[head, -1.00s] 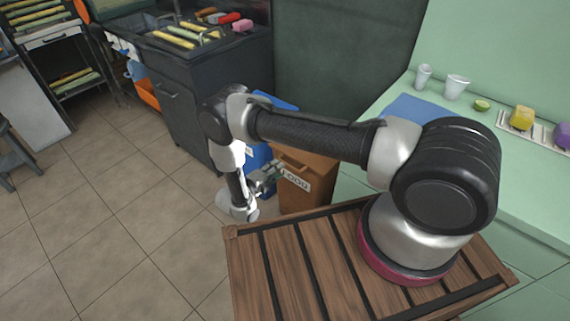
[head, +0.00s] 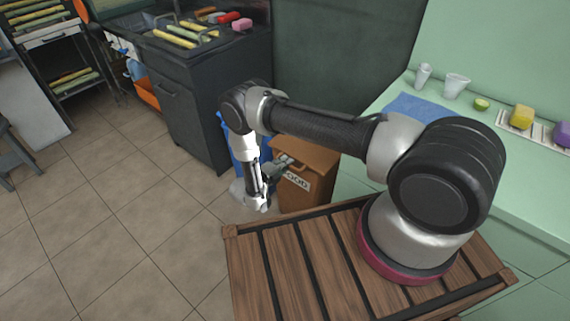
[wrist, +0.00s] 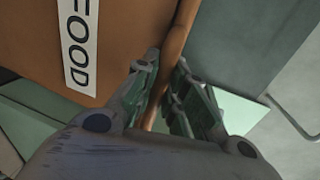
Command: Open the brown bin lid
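The brown bin (head: 300,195) stands on the floor just beyond my wooden-topped base, with a white "FOOD" label on its front. Its brown lid (head: 318,156) lies flat and closed on top. My gripper (head: 287,163) is at the lid's front left edge. In the wrist view, the brown bin (wrist: 125,25) fills the upper left, and a brown bar-like edge of the lid (wrist: 180,28) runs between my two fingers (wrist: 167,62). The fingers stand apart on either side of it, with no firm grip visible. My wrist hides part of the lower edge.
A blue bin (head: 236,143) stands left of the brown bin, partly behind my arm. A dark cabinet (head: 190,110) with a sink is behind it. A green counter (head: 385,118) is close on the right. Tiled floor (head: 130,210) is open to the left.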

